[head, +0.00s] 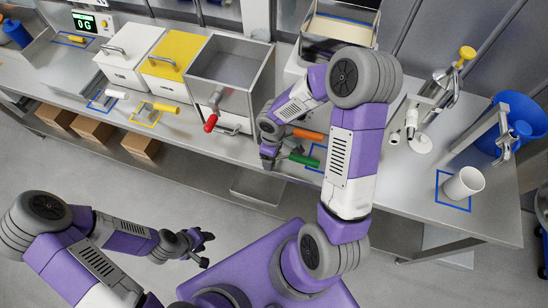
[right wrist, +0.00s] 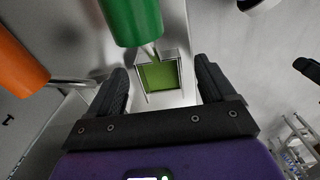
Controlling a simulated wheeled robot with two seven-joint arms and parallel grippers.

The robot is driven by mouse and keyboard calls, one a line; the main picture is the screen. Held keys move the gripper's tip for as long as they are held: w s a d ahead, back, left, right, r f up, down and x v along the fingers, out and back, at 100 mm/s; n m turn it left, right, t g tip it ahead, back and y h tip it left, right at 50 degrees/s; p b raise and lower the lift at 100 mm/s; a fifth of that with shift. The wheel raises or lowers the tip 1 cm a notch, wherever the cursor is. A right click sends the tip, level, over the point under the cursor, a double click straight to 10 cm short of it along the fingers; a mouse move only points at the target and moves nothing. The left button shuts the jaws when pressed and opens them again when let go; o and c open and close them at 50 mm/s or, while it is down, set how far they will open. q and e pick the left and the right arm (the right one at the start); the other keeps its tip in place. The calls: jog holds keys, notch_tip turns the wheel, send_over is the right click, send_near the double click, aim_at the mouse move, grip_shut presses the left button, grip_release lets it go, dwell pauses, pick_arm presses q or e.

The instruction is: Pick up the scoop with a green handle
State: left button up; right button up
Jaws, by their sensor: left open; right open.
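The scoop's green handle (head: 304,160) lies at the front edge of the counter in the head view, beside an orange handle (head: 308,134). In the right wrist view the green handle (right wrist: 132,18) is large at the top. A square metal part with a green inside (right wrist: 158,77) shows below it, between my fingers in the picture. My right gripper (head: 268,158) is open, just left of the green handle; I cannot tell whether it touches it. In the right wrist view its two fingers (right wrist: 162,88) are spread. My left gripper (head: 205,249) is open and empty over the floor.
A steel bin (head: 232,62), a yellow-lidded box (head: 174,54) and a white-lidded box (head: 128,50) stand along the counter. A red handle (head: 210,123) and a yellow handle (head: 165,108) stick out nearby. A white cup (head: 463,184) stands at the right. My right arm hides part of the counter.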

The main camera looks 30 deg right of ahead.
jog(key=shift+w+f, duration=0.1)
jog(key=shift+f, duration=0.4)
jog(key=shift+c, duration=0.2)
jog(key=c, duration=1.1)
notch_tip(320, 180, up, 10)
jog(key=p, duration=0.2)
jog(key=shift+r, duration=0.1)
